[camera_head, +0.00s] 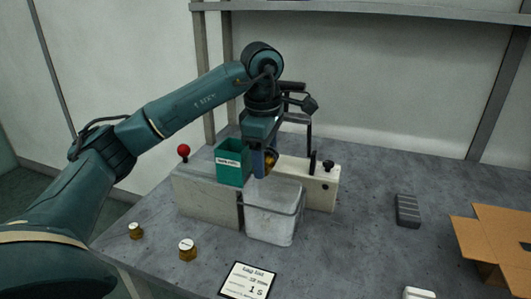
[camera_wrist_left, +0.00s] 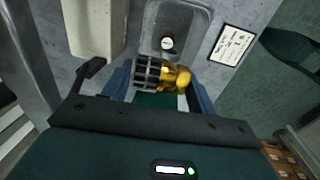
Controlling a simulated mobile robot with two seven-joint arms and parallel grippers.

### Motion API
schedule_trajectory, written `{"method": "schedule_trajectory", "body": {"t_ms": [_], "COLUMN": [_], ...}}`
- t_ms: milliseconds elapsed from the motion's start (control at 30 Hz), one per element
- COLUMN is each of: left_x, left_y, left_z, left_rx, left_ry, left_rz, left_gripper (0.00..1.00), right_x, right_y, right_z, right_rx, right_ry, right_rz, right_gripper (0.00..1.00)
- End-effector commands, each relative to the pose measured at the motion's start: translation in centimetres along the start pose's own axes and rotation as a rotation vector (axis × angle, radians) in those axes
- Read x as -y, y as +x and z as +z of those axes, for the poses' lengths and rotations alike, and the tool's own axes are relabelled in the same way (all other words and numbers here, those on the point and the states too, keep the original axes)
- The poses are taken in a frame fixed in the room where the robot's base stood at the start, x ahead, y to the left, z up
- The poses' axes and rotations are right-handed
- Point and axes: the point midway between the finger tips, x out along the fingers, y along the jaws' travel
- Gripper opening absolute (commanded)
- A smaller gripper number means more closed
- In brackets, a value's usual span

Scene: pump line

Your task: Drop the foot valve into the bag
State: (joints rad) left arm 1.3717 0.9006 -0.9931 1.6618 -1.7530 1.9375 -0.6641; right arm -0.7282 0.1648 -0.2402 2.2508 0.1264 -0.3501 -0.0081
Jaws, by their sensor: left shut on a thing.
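My left gripper (camera_head: 261,163) is shut on the foot valve (camera_head: 269,160), a brass body with a dark cage-like strainer. In the left wrist view the valve (camera_wrist_left: 172,75) lies sideways between the blue fingers (camera_wrist_left: 163,88). The bag (camera_head: 272,218) is a clear, pale pouch with a grey rim, standing open on the table. The gripper and valve are above its back part in the head view. The bag also shows beyond the valve in the left wrist view (camera_wrist_left: 190,22). My right gripper is not in view.
A green labelled bin (camera_head: 232,165) and a grey block (camera_head: 205,195) stand left of the bag. A cream block (camera_head: 322,185) stands behind it. Two brass knobs (camera_head: 187,249) and a card (camera_head: 247,281) lie in front. A cardboard box (camera_head: 495,240) is right.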

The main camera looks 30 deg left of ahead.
Motion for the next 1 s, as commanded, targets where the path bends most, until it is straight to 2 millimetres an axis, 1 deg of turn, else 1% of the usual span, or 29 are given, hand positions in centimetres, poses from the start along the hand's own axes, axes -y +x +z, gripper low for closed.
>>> {"method": "schedule_trajectory", "body": {"t_ms": [100, 233, 267, 533, 567, 833, 933, 1000], "left_x": [0.0, 0.0, 0.0, 0.0, 0.0, 0.0, -0.1, -0.1], "left_y": [0.1, 0.0, 0.0, 0.0, 0.1, -0.2, -1.2, -2.4], "left_z": [0.0, 0.0, 0.0, 0.0, 0.0, 0.0, 0.1, 0.1], "left_rx": [0.000, 0.000, 0.000, 0.001, 0.001, 0.001, 0.002, 0.003], "left_ry": [0.000, 0.000, 0.000, 0.000, 0.000, 0.000, 0.001, 0.000], "left_rz": [0.001, 0.001, 0.001, 0.001, 0.001, 0.001, 0.003, 0.004], "left_gripper": [0.32, 0.32, 0.59, 0.82, 0.83, 0.83, 0.83, 0.83], "right_x": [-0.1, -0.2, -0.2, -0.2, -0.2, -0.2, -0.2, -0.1], "right_y": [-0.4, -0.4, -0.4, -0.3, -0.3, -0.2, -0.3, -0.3], "right_z": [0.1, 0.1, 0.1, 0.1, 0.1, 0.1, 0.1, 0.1], "right_rx": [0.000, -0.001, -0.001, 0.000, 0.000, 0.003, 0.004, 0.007], "right_ry": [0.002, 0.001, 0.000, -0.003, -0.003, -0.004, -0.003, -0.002], "right_rz": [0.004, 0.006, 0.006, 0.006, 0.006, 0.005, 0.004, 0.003], "right_gripper": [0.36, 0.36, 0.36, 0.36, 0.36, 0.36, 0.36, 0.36]}}
